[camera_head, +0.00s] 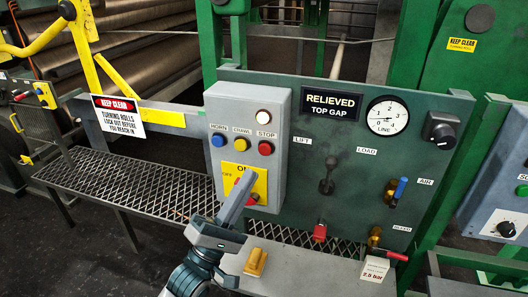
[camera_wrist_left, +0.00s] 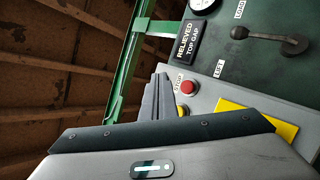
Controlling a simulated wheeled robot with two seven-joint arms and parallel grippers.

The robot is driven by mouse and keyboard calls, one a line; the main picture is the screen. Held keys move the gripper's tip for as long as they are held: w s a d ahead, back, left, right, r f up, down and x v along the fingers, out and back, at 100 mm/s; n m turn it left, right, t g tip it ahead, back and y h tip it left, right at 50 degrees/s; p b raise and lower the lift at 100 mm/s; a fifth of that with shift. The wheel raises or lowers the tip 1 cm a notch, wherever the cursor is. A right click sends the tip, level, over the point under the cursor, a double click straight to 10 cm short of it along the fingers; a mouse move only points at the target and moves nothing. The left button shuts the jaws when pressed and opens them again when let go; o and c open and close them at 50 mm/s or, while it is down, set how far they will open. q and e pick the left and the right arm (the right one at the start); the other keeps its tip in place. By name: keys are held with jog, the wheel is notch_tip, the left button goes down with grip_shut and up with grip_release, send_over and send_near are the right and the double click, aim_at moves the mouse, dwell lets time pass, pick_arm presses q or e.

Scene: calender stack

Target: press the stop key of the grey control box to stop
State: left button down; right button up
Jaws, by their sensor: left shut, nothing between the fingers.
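The grey control box (camera_head: 223,104) stands upright on the green panel. It has a lit white lamp at the top, with a blue horn key (camera_head: 218,140), a yellow crawl key (camera_head: 241,144) and the red stop key (camera_head: 265,148) in a row below. My left gripper (camera_head: 249,174) is shut and empty, its tips in front of the yellow switch plate (camera_head: 261,185), below the stop key in the picture. In the left wrist view the stop key (camera_wrist_left: 188,87) shows just right of the shut fingers (camera_wrist_left: 162,80); I cannot tell the gap. My right gripper is out of view.
The green panel (camera_head: 340,150) carries a gauge (camera_head: 387,116), a black knob (camera_head: 440,129), a lift lever (camera_head: 327,180) and valves. A ledge with a yellow block (camera_head: 255,263) lies below the box. A mesh walkway (camera_head: 120,185) and a yellow rail are at left.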

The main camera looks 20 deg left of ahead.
aim_at(266, 146)
pick_arm(q)
jog(key=w+b, duration=0.1)
jog(key=w, duration=0.5)
jog(key=shift+w, duration=0.35)
jog(key=shift+w+d, duration=0.1)
jog(key=shift+w, duration=0.85)
dwell(2.9)
jog(key=shift+s, duration=1.1)
jog(key=shift+s+p, duration=0.85)
jog(key=shift+s, duration=1.55)
